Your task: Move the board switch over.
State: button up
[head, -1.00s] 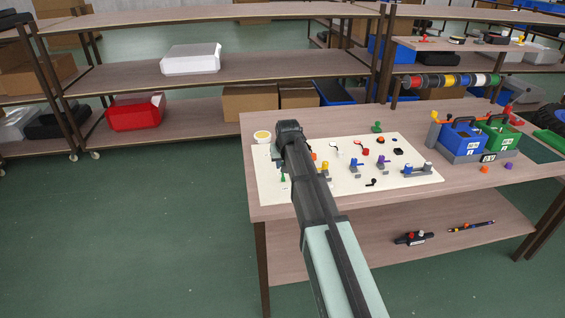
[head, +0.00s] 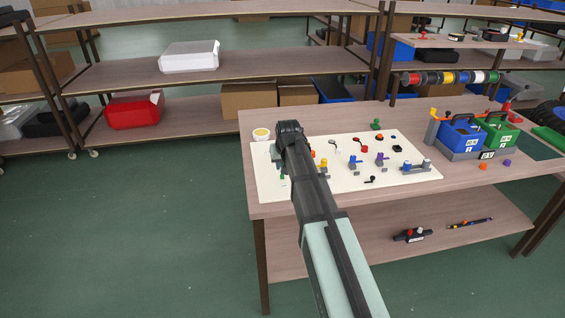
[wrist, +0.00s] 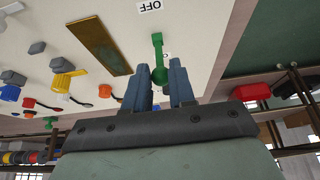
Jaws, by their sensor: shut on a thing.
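The white board (head: 266,185) lies on the wooden table, with several small parts on it. In the wrist view, a green switch lever (wrist: 158,46) stands out from the board (wrist: 195,35), with its thicker part between the two blue-grey fingers of my gripper (wrist: 160,70). The gripper is shut on this lever. An OFF label (wrist: 149,6) is beyond the lever; another label beside it is partly hidden. In the head view my arm covers much of the gripper and the switch.
A brass-coloured plate (wrist: 100,45) and several coloured knobs are left of the gripper in the wrist view. Blue (head: 462,136) and green (head: 500,132) bins stand at the table's right.

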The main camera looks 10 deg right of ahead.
aim_at(285, 187)
jog(key=shift+s, duration=0.1)
jog(key=shift+s+f, duration=0.2)
jog(key=shift+s, duration=0.75)
jog(key=shift+s+f, duration=0.2)
jog(key=shift+s, duration=0.25)
jog(key=o, duration=0.9)
jog(key=shift+r, duration=0.1)
